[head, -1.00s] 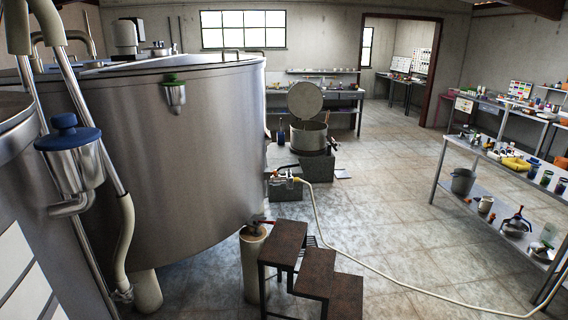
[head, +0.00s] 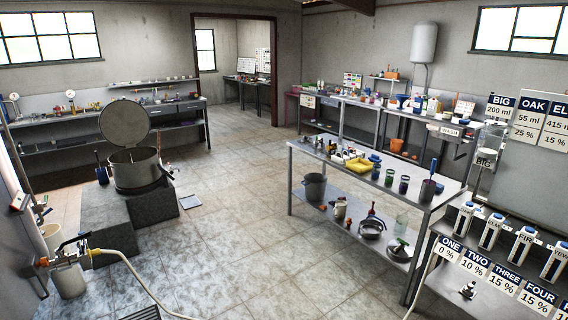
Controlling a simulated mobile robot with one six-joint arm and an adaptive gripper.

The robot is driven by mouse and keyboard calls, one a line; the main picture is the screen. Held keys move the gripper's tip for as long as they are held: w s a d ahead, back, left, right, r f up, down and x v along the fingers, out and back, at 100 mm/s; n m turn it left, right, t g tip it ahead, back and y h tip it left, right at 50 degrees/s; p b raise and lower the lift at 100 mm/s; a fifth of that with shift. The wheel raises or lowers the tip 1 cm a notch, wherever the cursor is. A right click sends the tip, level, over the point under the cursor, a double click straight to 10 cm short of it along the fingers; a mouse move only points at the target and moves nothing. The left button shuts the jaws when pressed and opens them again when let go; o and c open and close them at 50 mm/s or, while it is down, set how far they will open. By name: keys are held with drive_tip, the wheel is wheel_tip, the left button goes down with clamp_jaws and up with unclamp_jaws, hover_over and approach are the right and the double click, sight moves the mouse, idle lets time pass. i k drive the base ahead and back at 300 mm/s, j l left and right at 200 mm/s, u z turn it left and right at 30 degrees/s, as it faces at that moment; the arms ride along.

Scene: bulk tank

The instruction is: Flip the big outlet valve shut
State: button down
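At the lower left of the head view, a metal valve fitting (head: 70,252) with an orange part sticks out near the tank side. A pale hose (head: 135,272) runs from it down across the floor. The steel tank (head: 14,235) shows only as a strip at the left edge. I cannot tell whether this fitting is the big outlet valve, or whether its handle is open or shut.
A lidded pot (head: 136,168) stands on grey blocks (head: 125,215) beyond the fitting. A steel table (head: 300,152) with cups and jars stands right of centre. Labelled dispensers (head: 492,232) stand at the right. The tiled floor (head: 235,235) between is largely clear.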

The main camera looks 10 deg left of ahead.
sight(78, 238)
drive_tip(key=i+u, duration=0.15)
drive_tip(key=i, duration=0.35)
drive_tip(key=i+u, duration=0.1)
drive_tip(key=i, duration=0.4)
drive_tip(key=i+l+u, duration=0.15)
drive_tip(key=i, duration=0.35)
drive_tip(key=i+l+u, duration=0.15)
drive_tip(key=i, duration=0.35)
drive_tip(key=i+l+u, duration=0.15)
drive_tip(key=i, duration=0.3)
drive_tip(key=i+j+u, duration=0.35)
drive_tip(key=i+u, duration=0.15)
drive_tip(key=i, duration=0.15)
drive_tip(key=i+j+u, duration=0.1)
drive_tip(key=i+u, duration=0.4)
drive_tip(key=i, duration=0.15)
drive_tip(key=i+l+u, duration=0.15)
drive_tip(key=i+u, duration=0.3)
drive_tip(key=i, duration=0.2)
drive_tip(key=i+j, duration=0.35)
drive_tip(key=j, duration=0.15)
drive_tip(key=i+j, duration=0.4)
drive_tip(key=j+z, duration=0.05)
drive_tip(key=j, duration=0.05)
